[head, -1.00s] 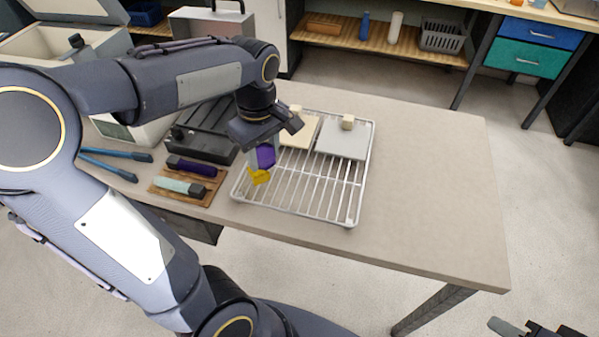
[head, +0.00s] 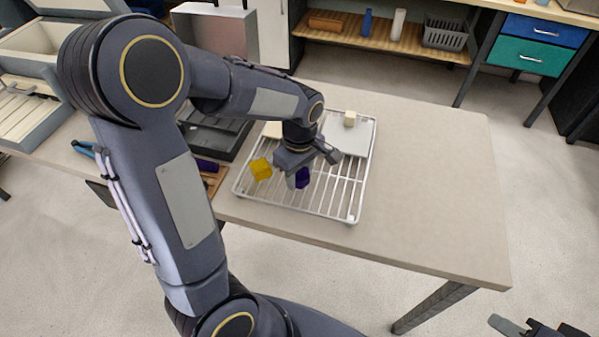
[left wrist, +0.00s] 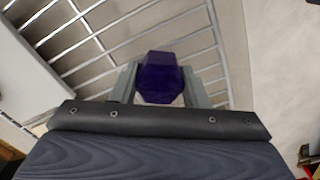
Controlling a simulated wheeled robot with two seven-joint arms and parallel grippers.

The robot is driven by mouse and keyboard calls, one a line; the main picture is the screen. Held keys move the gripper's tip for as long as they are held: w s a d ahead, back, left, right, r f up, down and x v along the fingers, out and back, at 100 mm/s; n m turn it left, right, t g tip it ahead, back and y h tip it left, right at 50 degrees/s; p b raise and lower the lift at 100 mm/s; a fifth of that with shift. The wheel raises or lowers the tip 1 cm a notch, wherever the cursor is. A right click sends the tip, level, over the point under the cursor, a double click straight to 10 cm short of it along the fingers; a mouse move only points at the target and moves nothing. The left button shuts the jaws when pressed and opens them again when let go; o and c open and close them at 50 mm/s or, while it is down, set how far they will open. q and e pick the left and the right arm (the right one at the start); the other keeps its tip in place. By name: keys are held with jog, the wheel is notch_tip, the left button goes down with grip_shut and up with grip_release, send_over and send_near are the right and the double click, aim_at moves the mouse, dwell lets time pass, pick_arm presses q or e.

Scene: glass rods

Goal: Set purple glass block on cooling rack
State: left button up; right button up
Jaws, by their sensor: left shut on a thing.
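The purple glass block (head: 303,177) is held in my left gripper (head: 298,180), which is shut on it over the cooling rack (head: 323,203). In the left wrist view the purple block (left wrist: 160,78) sits between the two fingers (left wrist: 160,86), with the rack's wires (left wrist: 95,45) behind it. I cannot tell whether the block touches the wires. A yellow block (head: 260,169) is on the rack's left part. My right gripper (head: 537,328) is at the lower right corner, cut off by the frame edge.
A light grey plate with a small beige block (head: 349,119) lies on the rack's back right. A beige plate (head: 272,130) is partly hidden behind my left arm. The table's right side (head: 435,190) is clear. Dark trays (head: 215,135) stand left of the rack.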

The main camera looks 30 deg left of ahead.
aim_at(299, 172)
pick_arm(q)
jog(key=shift+f, duration=0.2)
jog(key=o, duration=1)
jog(key=shift+o, duration=0.2)
jog(key=shift+r, duration=0.2)
notch_tip(299, 172, up, 12)
jog(key=s+d+f+m+t+h, duration=0.1)
jog(key=s+d+m+t+h, duration=0.1)
jog(key=s+m, duration=0.4)
jog(key=s+d+m+t+h, duration=0.1)
jog(key=s+d+m+t, duration=0.1)
jog(key=s+m, duration=0.5)
jog(key=s+t, duration=0.1)
jog(key=s, duration=0.2)
jog(key=shift+s+f+t+h+p, duration=0.2)
jog(key=shift+f+t+h+p, duration=0.1)
jog(key=shift+f+h+p, duration=0.1)
